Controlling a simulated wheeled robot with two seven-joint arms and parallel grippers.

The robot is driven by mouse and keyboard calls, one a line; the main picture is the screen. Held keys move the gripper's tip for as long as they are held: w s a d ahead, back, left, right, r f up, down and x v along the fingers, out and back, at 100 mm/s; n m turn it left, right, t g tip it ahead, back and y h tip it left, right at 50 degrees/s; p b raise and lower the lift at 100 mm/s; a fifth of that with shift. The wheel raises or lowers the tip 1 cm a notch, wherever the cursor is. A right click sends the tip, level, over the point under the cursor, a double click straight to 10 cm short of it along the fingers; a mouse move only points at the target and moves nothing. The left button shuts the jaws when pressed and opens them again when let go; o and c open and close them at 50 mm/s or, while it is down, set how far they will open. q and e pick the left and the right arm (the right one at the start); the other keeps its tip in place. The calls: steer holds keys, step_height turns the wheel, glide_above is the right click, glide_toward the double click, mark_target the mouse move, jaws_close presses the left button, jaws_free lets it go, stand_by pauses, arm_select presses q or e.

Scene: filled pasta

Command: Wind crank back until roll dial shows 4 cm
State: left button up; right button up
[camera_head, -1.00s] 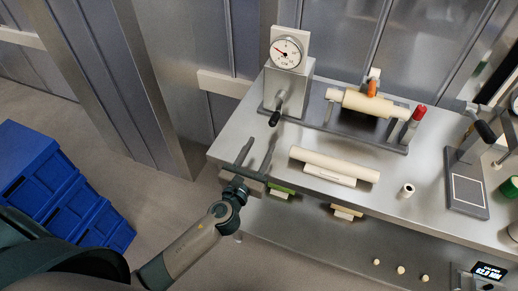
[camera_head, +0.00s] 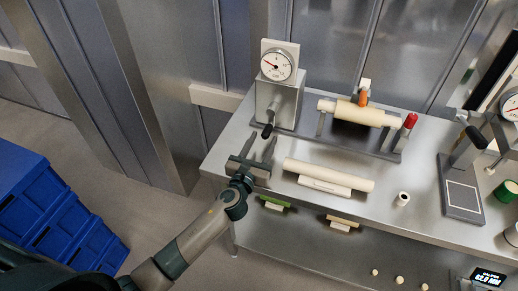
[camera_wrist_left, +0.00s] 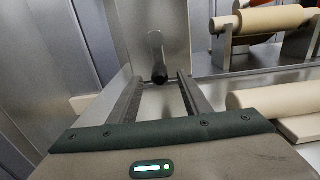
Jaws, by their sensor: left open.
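The roll dial (camera_head: 277,66) is a white round face with a red needle pointing left and slightly up; its figures are too small to read surely. It stands on a grey metal box (camera_head: 285,101) at the bench's back left. The crank's dark grip (camera_head: 267,132) hangs low on the box's front, and its end shows in the left wrist view (camera_wrist_left: 160,75). My left gripper (camera_head: 260,147) is open and empty just in front of the grip. In the wrist view the grip's end appears between the fingertips, without clear contact. My right gripper is not in view.
A cream roller (camera_head: 357,113) with an orange part (camera_head: 363,98) and a red knob (camera_head: 410,121) lies right of the box. A loose rolling pin (camera_head: 330,174) rests near my gripper. A grey hand press (camera_head: 462,188) stands right. Blue crates (camera_head: 50,215) are at left.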

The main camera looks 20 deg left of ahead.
mark_target(264, 138)
arm_select(q)
steer(key=shift+w+d, duration=0.1)
steer(key=shift+w, duration=2)
steer(key=shift+c, duration=0.4)
steer(key=c, duration=0.9)
